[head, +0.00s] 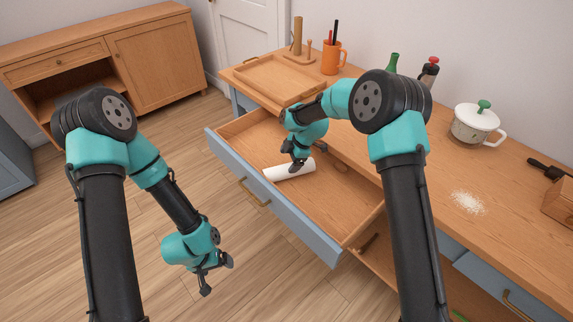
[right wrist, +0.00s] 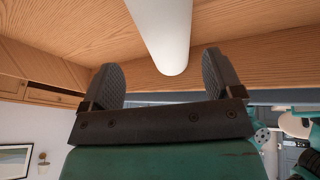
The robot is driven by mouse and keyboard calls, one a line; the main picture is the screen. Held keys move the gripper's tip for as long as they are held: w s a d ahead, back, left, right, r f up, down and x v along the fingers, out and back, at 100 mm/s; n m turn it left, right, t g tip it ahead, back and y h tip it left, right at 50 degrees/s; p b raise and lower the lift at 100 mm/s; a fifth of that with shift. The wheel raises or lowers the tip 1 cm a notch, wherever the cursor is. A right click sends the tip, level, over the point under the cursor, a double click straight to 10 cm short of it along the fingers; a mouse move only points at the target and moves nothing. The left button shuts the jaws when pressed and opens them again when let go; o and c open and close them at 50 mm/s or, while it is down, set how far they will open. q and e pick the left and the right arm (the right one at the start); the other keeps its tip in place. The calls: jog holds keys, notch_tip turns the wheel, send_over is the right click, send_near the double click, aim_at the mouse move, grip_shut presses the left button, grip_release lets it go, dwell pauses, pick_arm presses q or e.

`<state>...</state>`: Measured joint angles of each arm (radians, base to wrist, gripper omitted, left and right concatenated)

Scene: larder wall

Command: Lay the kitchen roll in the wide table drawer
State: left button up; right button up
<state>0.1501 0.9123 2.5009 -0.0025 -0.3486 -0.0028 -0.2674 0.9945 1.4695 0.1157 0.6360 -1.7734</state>
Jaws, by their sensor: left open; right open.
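The white kitchen roll (head: 284,172) lies on its side on the floor of the open wide table drawer (head: 330,190). My right gripper (head: 299,162) is over the roll, with its fingers open. In the right wrist view the roll (right wrist: 165,35) extends away between and beyond the two spread fingers (right wrist: 163,82), with a gap on each side, so it is not gripped. Part of the roll is hidden behind the gripper in the head view. My left gripper (head: 216,277) is open and empty, hanging over the floor in front of the drawer.
A wooden tray (head: 247,80), a wooden stand (head: 297,50), an orange mug (head: 333,58), bottles (head: 429,72) and a lidded white pot (head: 474,128) stand on the table. White powder (head: 468,203) is spilled there. Drawer space right of the roll is clear.

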jog(key=v, duration=0.9)
jog(key=shift+a, duration=0.1)
dwell(0.8)
pick_arm(q)
jog(key=shift+c, duration=0.2)
